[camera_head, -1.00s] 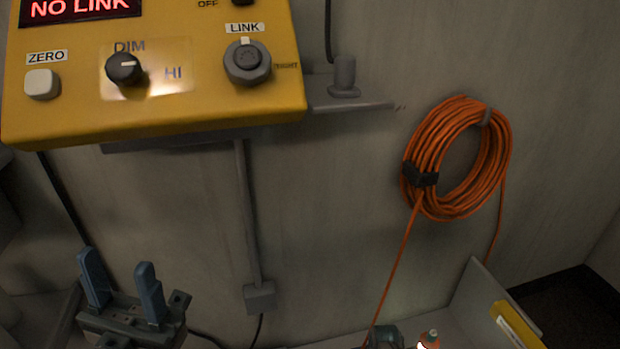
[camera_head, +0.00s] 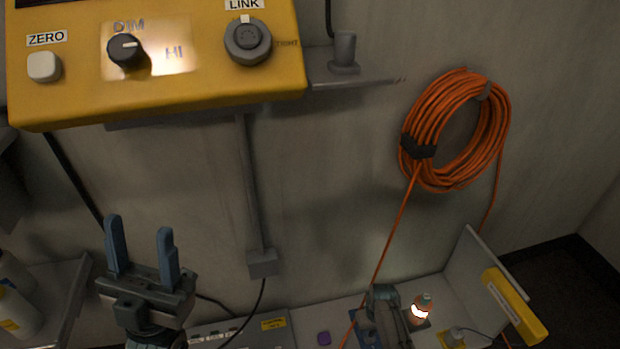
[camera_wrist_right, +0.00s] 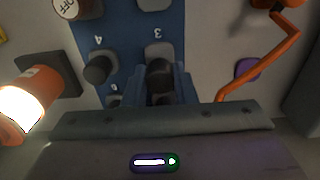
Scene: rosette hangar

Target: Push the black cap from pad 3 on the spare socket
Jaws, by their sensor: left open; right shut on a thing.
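The black cap (camera_wrist_right: 159,76) is at pad 3 (camera_wrist_right: 157,48) of the blue board (camera_wrist_right: 125,20), in the right wrist view. My right gripper (camera_wrist_right: 166,84) is shut on this cap; whether it is clear of the pad I cannot tell. Another dark cap (camera_wrist_right: 98,70) stands on pad 4. In the head view my right gripper (camera_head: 383,305) is low over the bench, its fingertips hidden. My left gripper (camera_head: 139,228) is open and empty, fingers up, in front of the wall below the yellow panel. I cannot make out which part is the spare socket.
The yellow panel (camera_head: 200,95) with knobs hangs at upper left. A glowing orange lamp (camera_head: 421,308) stands just right of my right gripper; it also shows in the wrist view (camera_wrist_right: 25,105). An orange cable coil (camera_head: 455,130) hangs on the wall, its cable running down to the bench.

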